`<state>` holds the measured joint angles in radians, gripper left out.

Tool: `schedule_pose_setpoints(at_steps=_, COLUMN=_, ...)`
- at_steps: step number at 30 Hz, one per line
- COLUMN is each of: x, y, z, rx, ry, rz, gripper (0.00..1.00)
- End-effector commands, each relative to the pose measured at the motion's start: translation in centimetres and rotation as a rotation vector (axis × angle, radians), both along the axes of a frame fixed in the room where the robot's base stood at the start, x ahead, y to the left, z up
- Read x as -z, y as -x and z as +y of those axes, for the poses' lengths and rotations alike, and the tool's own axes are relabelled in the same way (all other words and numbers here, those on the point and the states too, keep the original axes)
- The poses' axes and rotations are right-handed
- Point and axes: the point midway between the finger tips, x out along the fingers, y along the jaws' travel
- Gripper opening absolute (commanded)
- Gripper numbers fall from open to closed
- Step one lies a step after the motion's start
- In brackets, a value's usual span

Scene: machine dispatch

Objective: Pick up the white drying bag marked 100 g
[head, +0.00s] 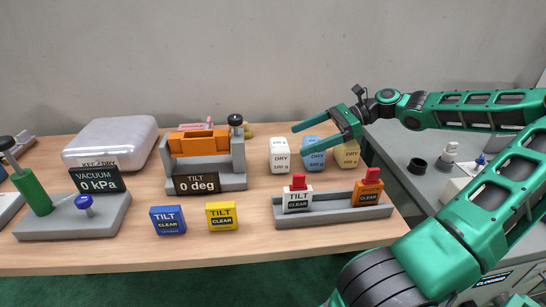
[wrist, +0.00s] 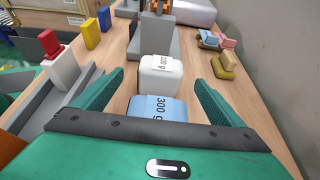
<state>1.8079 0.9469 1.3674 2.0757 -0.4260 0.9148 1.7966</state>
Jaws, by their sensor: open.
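The white drying bag (head: 280,157) stands on the wooden table, left of the blue bag, with a dark "DRY" label. In the wrist view the white bag (wrist: 162,80) shows between and just beyond the fingertips, its weight marking sideways and hard to read. My gripper (head: 302,140) is open and empty, its fingers pointing left over the row of bags; in the wrist view its fingers (wrist: 168,70) spread on either side. The blue bag (head: 313,160), marked 300 g in the wrist view (wrist: 158,110), lies nearer my palm. No contact with the white bag is visible.
A tan bag (head: 348,154) stands right of the blue one, partly behind my gripper. A grey rack (head: 335,214) with white and orange blocks lies in front. The tilt stand (head: 205,182) is left. Wall behind; some bare table lies around the white bag.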

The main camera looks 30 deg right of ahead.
Motion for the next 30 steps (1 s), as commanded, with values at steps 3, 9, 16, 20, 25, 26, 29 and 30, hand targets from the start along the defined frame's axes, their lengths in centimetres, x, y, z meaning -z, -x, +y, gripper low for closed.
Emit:
schedule_pose_setpoints(at_steps=3, x=0.2, y=-0.2, z=0.5, rx=0.001, ry=0.001, rz=-0.001, gripper=0.92)
schedule_pose_setpoints(at_steps=9, x=0.8, y=-1.3, z=2.4, rx=-0.004, ry=0.001, rz=-0.001, gripper=0.92)
schedule_pose_setpoints(at_steps=16, x=1.7, y=-2.4, z=4.6, rx=-0.003, ry=0.000, rz=-0.001, gripper=0.92)
schedule_pose_setpoints(at_steps=20, x=1.8, y=-2.6, z=4.8, rx=0.000, ry=0.001, rz=-0.002, gripper=0.92)
schedule_pose_setpoints(at_steps=25, x=1.8, y=-2.6, z=4.8, rx=0.000, ry=0.001, rz=-0.002, gripper=0.90)
schedule_pose_setpoints(at_steps=26, x=1.8, y=-2.6, z=4.8, rx=0.000, ry=0.001, rz=-0.002, gripper=0.83)
schedule_pose_setpoints(at_steps=29, x=1.8, y=-2.6, z=4.8, rx=0.000, ry=0.001, rz=-0.002, gripper=0.59)
schedule_pose_setpoints(at_steps=30, x=1.8, y=-2.6, z=4.8, rx=0.000, ry=0.001, rz=-0.002, gripper=0.49)
